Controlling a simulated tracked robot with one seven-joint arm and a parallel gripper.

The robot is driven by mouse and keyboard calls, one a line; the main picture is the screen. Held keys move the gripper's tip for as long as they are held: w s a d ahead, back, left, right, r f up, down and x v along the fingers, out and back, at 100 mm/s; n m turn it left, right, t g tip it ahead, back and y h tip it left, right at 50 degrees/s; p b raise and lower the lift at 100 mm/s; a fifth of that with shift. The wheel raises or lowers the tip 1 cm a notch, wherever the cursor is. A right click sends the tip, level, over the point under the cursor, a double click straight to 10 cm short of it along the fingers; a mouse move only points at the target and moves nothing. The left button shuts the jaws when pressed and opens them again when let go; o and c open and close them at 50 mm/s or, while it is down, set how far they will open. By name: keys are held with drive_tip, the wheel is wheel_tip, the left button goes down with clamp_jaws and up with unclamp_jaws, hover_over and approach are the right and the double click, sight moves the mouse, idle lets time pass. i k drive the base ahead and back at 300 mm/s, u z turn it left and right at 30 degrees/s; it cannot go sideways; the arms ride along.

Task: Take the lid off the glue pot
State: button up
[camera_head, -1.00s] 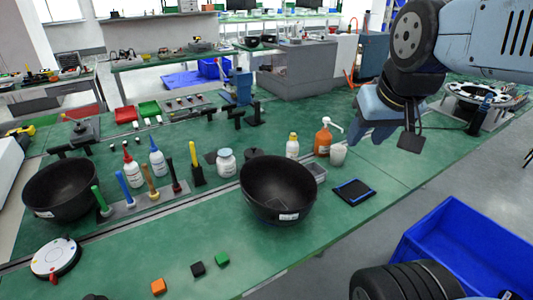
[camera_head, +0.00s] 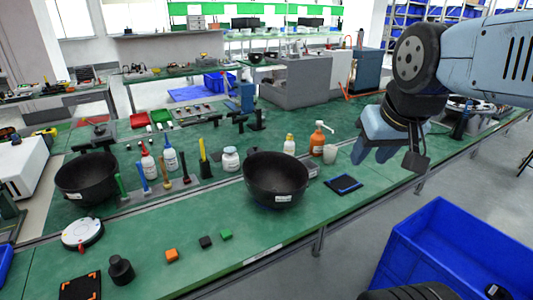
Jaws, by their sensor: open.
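A small white jar with a pale lid (camera_head: 230,160) stands upright on the green bench, behind and left of the middle black bowl. It looks like the glue pot, with its lid on, though its label is too small to read. My gripper (camera_head: 371,152) hangs at the upper right, over the bench's right part. It is open and empty, well to the right of the jar and apart from it. Its fingertips are small and partly overlap each other in this view.
Black bowls (camera_head: 276,178) (camera_head: 85,178) stand around the jar. Glue-type bottles (camera_head: 170,160), a yellow-handled tool (camera_head: 203,160), an orange pump bottle (camera_head: 317,141) and a white cup (camera_head: 330,153) are near. A blue bin (camera_head: 440,250) stands right.

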sight(255, 149)
drive_tip(key=u, duration=0.2)
drive_tip(key=i, duration=0.9)
drive_tip(key=z, duration=0.1)
